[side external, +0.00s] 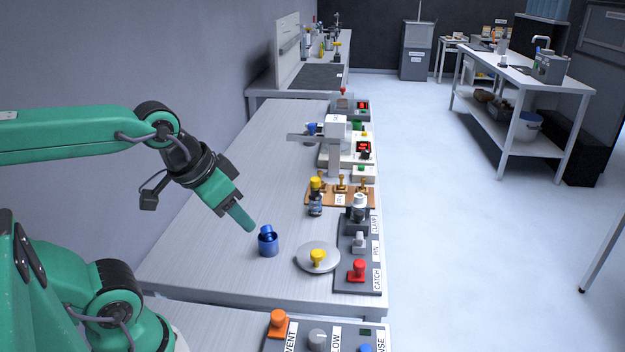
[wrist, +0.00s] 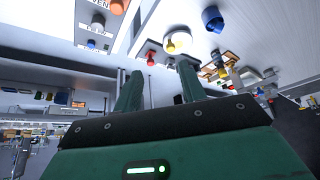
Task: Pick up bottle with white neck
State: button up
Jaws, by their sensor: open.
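A small dark bottle (side external: 316,207) with a yellow cap stands on the bench beside a wooden rack. A white-topped grey and clear piece (side external: 359,208) sits at the far end of the grey CLAMP, PIN and CATCH panel. I cannot tell for sure which of the two has the white neck. My gripper (side external: 241,216) hangs above the bench, pointing down and right, near a blue cup-like holder (side external: 268,244) and left of both pieces. In the wrist view my two green fingers (wrist: 158,88) are apart with nothing between them.
A silver disc (side external: 305,260) with a yellow knob lies right of the blue holder. The grey panel (side external: 372,262) carries a red knob. A white stand (side external: 334,155) and yellow-handled rack (side external: 341,196) are farther back. The bench's left side is clear.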

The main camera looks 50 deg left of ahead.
jog(key=w+a+r+n+g, duration=0.1)
jog(key=w+r, duration=0.4)
jog(key=w, duration=0.6)
jog(key=n+g, duration=0.4)
jog(key=g, duration=0.1)
send_over(358, 202)
notch_tip(358, 202, down, 18)
jog(key=shift+r, duration=0.15)
jog(key=shift+w+f, duration=0.15)
jog(key=shift+f, duration=0.25)
jog(key=shift+f, duration=1.3)
